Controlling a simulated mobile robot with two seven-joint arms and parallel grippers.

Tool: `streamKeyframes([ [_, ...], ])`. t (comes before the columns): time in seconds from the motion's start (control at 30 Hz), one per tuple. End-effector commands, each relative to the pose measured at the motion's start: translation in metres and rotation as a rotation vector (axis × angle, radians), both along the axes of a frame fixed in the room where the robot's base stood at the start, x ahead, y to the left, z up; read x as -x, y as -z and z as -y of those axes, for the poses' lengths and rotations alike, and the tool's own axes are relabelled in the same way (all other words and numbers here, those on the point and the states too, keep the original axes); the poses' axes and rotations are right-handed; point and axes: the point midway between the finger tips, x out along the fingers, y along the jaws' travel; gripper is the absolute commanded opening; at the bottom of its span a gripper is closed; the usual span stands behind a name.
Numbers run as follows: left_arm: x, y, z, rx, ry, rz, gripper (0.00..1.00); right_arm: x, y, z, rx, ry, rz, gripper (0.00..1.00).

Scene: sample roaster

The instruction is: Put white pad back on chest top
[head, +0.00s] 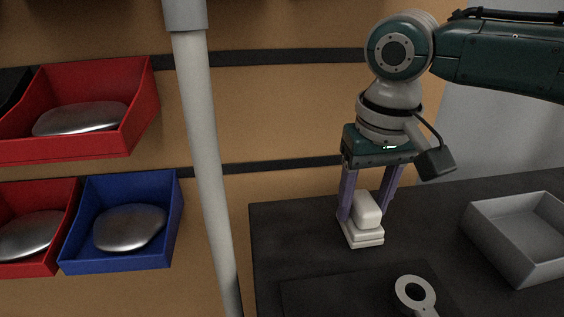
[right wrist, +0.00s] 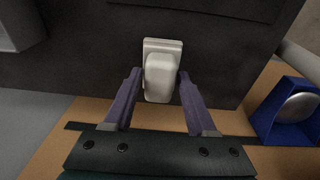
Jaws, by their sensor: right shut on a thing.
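The white pad (head: 362,236) is a pale stepped block with a rounded upper part and a flat, wider base. My right gripper (head: 364,217) points down with its purple fingers on either side of the upper part and is shut on it. The pad is upright at the left part of the dark chest top (head: 290,225); I cannot tell whether its base touches the surface. In the right wrist view, the pad (right wrist: 159,76) sits between the fingertips (right wrist: 158,77), with its base showing beyond. My left gripper is not in view.
A grey open tray (head: 487,233) stands on the right of the chest top. A ring-ended grey tool (head: 415,295) lies near the front. A pale pole (head: 207,160) rises left of the chest. Red bins (head: 85,147) and a blue bin (head: 120,264) hold metallic lumps on the wall.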

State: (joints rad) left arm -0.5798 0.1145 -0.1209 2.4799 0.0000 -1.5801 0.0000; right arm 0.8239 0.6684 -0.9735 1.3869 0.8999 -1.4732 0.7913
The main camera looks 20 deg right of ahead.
Motion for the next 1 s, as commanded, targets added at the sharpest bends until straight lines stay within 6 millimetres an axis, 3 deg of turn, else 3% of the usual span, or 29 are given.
streamKeyframes([
  [0.27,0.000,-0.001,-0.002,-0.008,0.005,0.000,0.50,0.000,0.002,0.000,-0.001,-0.001,0.000,0.05],
  [0.3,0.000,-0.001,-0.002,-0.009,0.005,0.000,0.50,0.000,0.002,0.000,0.000,-0.001,0.000,0.59],
  [0.53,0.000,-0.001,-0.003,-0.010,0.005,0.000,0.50,0.000,0.002,0.000,0.000,-0.001,0.000,0.85],
  [0.83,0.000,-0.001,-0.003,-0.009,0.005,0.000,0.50,0.000,0.000,0.000,0.000,-0.001,0.001,0.87],
  [1.0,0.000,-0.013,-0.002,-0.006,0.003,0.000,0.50,0.002,-0.026,-0.001,0.000,-0.003,0.002,0.87],
])
